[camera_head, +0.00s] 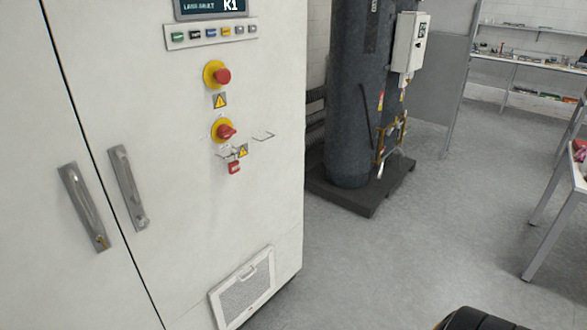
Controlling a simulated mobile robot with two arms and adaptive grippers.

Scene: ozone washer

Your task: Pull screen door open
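A small white framed panel with a grey mesh-like screen (246,292) sits low on the front of the white cabinet, near its bottom right corner. A small handle (248,274) shows at the panel's upper edge. The panel looks shut, flush with the cabinet front. Its lowest part runs close to the bottom of the picture.
The white cabinet (180,240) has two long metal handles, a red knob (226,131) and a red button (222,76). A dark tank (352,110) stands behind on a black base. A table leg (545,235) is at right. Grey floor between is clear.

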